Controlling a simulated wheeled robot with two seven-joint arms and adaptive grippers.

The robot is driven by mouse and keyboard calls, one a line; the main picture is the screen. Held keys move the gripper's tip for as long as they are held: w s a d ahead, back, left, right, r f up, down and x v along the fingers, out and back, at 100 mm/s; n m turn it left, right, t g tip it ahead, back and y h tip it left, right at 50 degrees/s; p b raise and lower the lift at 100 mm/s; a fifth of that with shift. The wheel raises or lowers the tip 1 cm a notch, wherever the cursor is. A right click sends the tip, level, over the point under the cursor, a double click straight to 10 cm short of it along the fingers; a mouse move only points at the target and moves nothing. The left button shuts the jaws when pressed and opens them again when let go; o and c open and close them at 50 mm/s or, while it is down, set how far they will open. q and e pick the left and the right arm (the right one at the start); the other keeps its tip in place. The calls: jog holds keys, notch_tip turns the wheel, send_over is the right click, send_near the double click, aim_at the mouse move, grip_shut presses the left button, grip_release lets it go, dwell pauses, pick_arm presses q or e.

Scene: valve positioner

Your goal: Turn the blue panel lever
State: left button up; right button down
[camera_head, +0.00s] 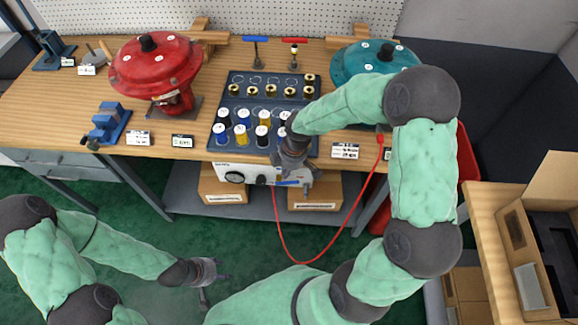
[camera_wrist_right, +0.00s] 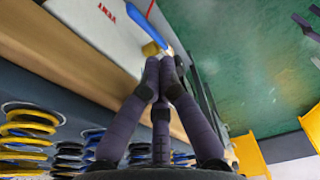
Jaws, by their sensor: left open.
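The blue panel lever (camera_head: 288,184) is on the white panel (camera_head: 240,174) under the front edge of the bench. In the right wrist view the blue lever (camera_wrist_right: 138,20) lies beside a brass stem (camera_wrist_right: 151,48), near the red VENT label. My right gripper (camera_head: 304,182) is at the right part of this panel. In the wrist view its fingertips (camera_wrist_right: 165,62) are together, close to the lever's lower end; I cannot tell if they touch it. My left gripper (camera_head: 220,286) is open and empty, low over the green floor, away from the panel.
A dark tray (camera_head: 214,140) of springs and brass parts stands above the panel. A red actuator (camera_head: 155,65) is left, a teal one (camera_head: 372,60) right. A red hose (camera_head: 330,250) loops below the bench. Cardboard boxes (camera_head: 222,189) sit on the lower shelf.

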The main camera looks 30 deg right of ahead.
aim_at(294, 182)
jog(key=f, duration=0.1)
jog(key=f+b, duration=0.1)
jog(key=d+f, duration=0.1)
jog(key=shift+s+f, duration=0.35)
jog(key=shift+s+d+f+p, duration=0.4)
jog(key=shift+d+f+p, duration=0.15)
jog(key=shift+d+f, duration=0.25)
jog(key=shift+a, duration=0.1)
